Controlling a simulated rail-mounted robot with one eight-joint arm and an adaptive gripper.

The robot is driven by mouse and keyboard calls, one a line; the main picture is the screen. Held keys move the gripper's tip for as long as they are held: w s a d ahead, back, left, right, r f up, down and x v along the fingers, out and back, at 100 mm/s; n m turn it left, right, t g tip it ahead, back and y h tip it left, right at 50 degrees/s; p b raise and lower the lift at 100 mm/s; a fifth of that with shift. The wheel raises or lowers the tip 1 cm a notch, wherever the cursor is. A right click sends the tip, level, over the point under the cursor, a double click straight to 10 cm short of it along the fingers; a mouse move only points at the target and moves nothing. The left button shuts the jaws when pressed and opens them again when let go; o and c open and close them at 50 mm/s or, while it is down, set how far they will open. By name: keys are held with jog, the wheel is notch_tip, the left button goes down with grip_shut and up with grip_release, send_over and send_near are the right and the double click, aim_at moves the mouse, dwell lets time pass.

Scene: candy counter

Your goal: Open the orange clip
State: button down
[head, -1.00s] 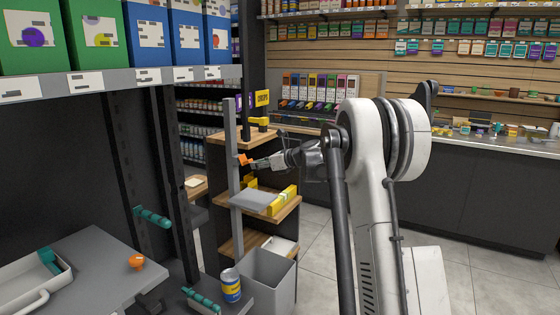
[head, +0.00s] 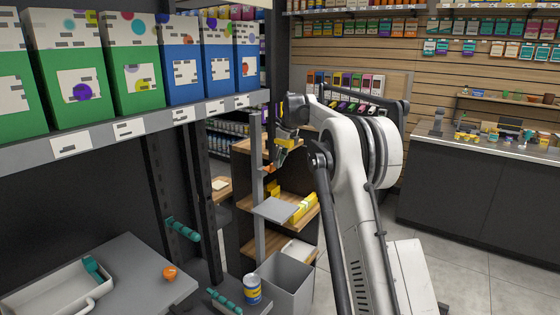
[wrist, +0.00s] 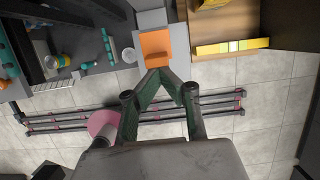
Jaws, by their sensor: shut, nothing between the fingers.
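The orange clip (head: 268,168) is on the upright grey post (head: 258,185) of the wooden shelf stand, partly covered by my gripper in the head view. In the wrist view the orange clip (wrist: 155,45) shows as a flat orange piece just beyond my fingertips. My gripper (wrist: 160,72) is shut and empty, its two green-grey fingers meeting in a point at the clip's near edge. In the head view my gripper (head: 278,158) points downward beside the post. I cannot tell whether the fingertips touch the clip.
A grey plate (head: 273,208) sits below the clip, beside a yellow item (head: 303,207) on a wooden shelf. A grey bin (head: 288,282) stands underneath. A table at left holds a white tray (head: 60,300) and an orange knob (head: 169,272). Boxes line a shelf above.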

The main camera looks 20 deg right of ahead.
jog(key=shift+w+a+r+p, duration=0.2)
jog(key=shift+w+r+p, duration=0.15)
jog(key=shift+r+p, duration=0.25)
jog(key=shift+w+a+r, duration=0.1)
jog(key=shift+w+a, duration=0.05)
jog(key=shift+w, duration=0.1)
jog(key=shift+w+p, duration=0.1)
jog(key=shift+p, duration=0.2)
jog(key=shift+r, duration=0.15)
